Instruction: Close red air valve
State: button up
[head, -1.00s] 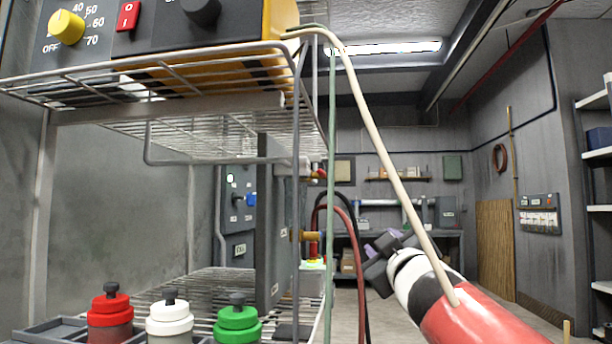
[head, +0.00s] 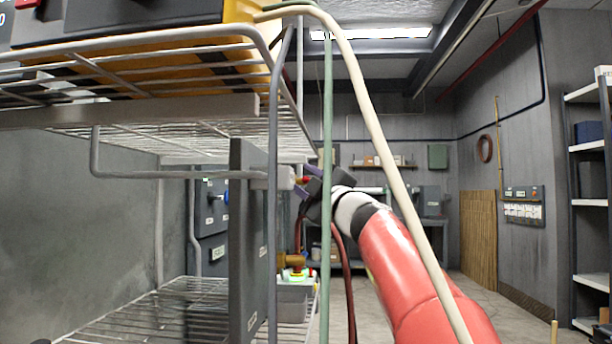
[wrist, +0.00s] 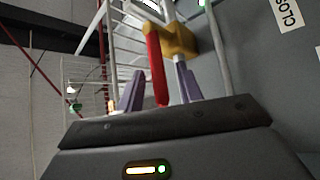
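The red air valve handle (wrist: 156,68) shows in the wrist view as a long red lever beside a yellow brass valve body (wrist: 173,40). My gripper (wrist: 160,88) is open, with its two purple fingers apart on either side of the lever's lower end. Grey gaps show between the lever and both fingers, so neither seems to touch it. In the head view, my gripper (head: 312,190) is beside the grey panel on the rack, and only a small red bit of the valve (head: 304,181) shows; the rest is hidden behind it.
A wire rack (head: 150,100) fills the left, with a grey upright panel (head: 248,240). A pale hose (head: 375,145) hangs in front of my arm. A lower brass fitting (head: 291,260) sits under the valve. The floor behind is open.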

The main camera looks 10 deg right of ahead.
jog(key=shift+w+a+r, duration=0.1)
jog(key=shift+w, duration=0.05)
jog(key=shift+c, duration=0.4)
grip_shut()
